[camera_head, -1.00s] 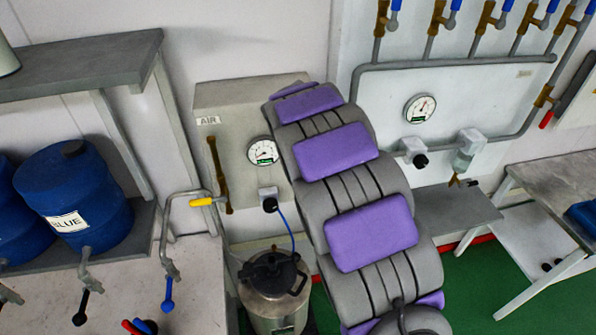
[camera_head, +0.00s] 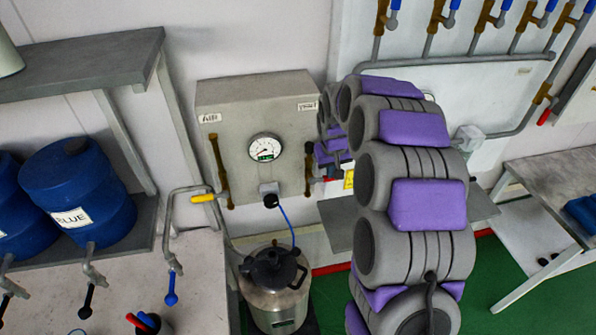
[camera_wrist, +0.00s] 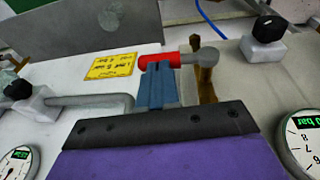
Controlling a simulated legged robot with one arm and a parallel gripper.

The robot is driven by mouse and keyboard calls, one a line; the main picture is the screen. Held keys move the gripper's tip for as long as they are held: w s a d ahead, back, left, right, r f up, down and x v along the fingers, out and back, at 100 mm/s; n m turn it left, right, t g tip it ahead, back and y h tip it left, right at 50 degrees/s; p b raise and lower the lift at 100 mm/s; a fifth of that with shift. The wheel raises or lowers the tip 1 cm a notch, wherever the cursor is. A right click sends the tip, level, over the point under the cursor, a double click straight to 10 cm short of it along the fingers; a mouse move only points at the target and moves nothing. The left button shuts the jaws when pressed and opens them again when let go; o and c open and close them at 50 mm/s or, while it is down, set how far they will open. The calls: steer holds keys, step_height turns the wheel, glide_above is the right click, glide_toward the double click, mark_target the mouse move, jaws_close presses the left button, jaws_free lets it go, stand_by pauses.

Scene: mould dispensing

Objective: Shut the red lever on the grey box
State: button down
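The grey box (camera_head: 230,108) hangs on the wall in the head view, with a dial and two brass pipes. Its right pipe (camera_head: 308,170) is beside my gripper. In the wrist view the red lever (camera_wrist: 150,60) sticks out sideways from a grey knob on the brass pipe (camera_wrist: 206,88). My gripper's blue fingers (camera_wrist: 157,80) lie close together, their tips at the lever and overlapping it in the picture. Contact cannot be told. In the head view my arm covers the area right of the box and mostly hides the lever.
A yellow tag (camera_wrist: 112,66) is beside the lever. A grey pipe (camera_wrist: 90,101) is on the left in the wrist view. Below the box stands a metal pot (camera_head: 273,285) with a blue hose. Blue barrels (camera_head: 75,195) stand left.

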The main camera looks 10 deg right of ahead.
steer(key=shift+s+f, duration=0.2)
steer(key=shift+f, duration=0.1)
steer(key=shift+w+r, duration=0.15)
steer(key=shift+r, duration=0.35)
steer(key=d+v, duration=0.1)
steer(key=v, duration=1.2)
steer(key=shift+r, duration=0.25)
steer(key=shift+d, duration=0.15)
